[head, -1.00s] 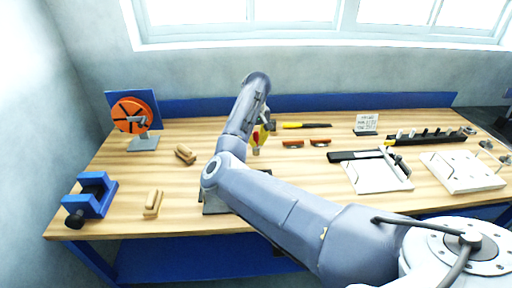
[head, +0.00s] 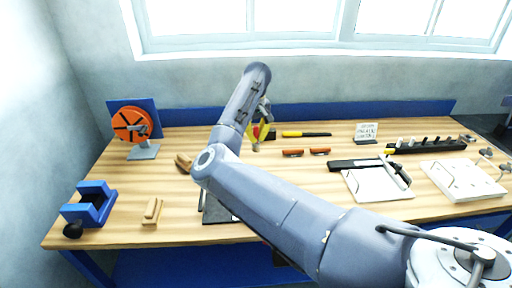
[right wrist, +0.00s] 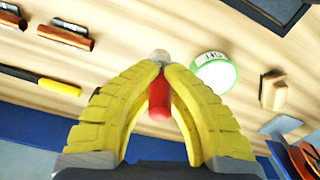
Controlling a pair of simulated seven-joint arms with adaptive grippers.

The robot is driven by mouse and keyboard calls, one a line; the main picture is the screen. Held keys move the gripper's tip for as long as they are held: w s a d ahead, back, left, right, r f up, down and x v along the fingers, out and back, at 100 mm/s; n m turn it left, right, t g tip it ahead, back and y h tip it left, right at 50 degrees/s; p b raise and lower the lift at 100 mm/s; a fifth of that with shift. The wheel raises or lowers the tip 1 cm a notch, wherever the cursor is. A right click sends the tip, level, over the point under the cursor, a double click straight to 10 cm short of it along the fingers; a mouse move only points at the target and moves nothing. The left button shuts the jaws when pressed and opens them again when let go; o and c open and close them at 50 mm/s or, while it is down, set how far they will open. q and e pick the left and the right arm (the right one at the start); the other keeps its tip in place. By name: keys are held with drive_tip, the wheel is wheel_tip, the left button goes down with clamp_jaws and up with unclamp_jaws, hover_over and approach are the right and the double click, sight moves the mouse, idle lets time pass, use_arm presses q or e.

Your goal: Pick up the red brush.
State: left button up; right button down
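My right gripper (head: 258,143) is over the back middle of the workbench, its yellow fingers pointing down. In the right wrist view the two yellow fingers (right wrist: 160,72) close together at their tips around the red brush (right wrist: 158,98). Its red handle end shows between the fingers, and a pale tip sticks out beyond them. In the head view the fingers and my arm hide most of the brush. My left gripper is not in view.
A round green-rimmed white object (right wrist: 214,74) shows in the right wrist view. A blue vise (head: 90,203) and orange disc (head: 131,124) stand left.

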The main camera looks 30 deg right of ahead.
wheel_tip(320, 180, up, 14)
drive_tip(key=shift+f, duration=0.1)
idle(0.8)
